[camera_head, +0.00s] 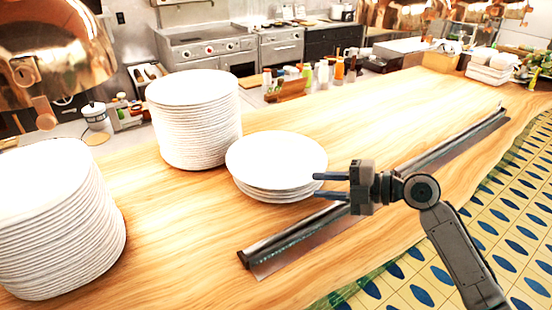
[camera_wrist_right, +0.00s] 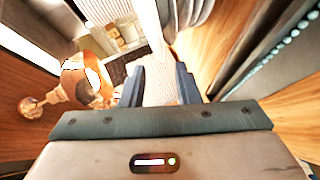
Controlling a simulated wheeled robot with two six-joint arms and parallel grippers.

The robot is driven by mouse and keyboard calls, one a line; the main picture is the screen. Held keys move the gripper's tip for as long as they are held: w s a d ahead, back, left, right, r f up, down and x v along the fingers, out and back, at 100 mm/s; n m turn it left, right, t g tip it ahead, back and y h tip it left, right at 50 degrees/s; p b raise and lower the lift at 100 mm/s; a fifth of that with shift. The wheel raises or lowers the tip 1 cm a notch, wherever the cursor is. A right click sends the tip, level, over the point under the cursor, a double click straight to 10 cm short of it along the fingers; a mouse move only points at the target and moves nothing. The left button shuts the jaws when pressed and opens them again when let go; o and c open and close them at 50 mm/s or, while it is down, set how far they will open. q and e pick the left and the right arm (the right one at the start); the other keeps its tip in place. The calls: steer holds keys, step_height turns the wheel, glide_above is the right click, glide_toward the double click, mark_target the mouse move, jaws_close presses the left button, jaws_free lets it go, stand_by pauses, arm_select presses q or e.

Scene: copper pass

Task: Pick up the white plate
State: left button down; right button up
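A short stack of several white plates (camera_head: 276,160) sits on the wooden counter in the middle of the head view. My right gripper (camera_head: 316,186) is at the right edge of this stack, with its fingers pointing left. The fingers are apart, and nothing is clearly held between them. I cannot tell whether a finger touches a plate. In the right wrist view the two fingers (camera_wrist_right: 159,88) are spread, with white plate edges (camera_wrist_right: 150,28) beyond them. My left gripper is not in view.
Tall white plate stacks stand behind the short one (camera_head: 195,120) and at the left (camera_head: 55,220). A long metal-edged strip (camera_head: 300,234) runs along the counter (camera_head: 170,262) below my right gripper. A copper lamp (camera_head: 55,45) hangs at upper left. Bare counter lies front left.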

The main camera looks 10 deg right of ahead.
mark_target(300, 184)
steer(key=shift+w+a+p, duration=0.35)
steer(key=shift+w+p, duration=0.05)
steer(key=shift+p, duration=0.25)
steer(key=p+x, duration=0.1)
steer(key=x, duration=0.1)
steer(key=p+x, duration=0.1)
steer(key=x, duration=0.1)
steer(key=shift+w+f+p, duration=0.1)
steer(key=shift+f+p, duration=0.25)
steer(key=shift+p, duration=0.05)
jaws_close()
stand_by(0.8)
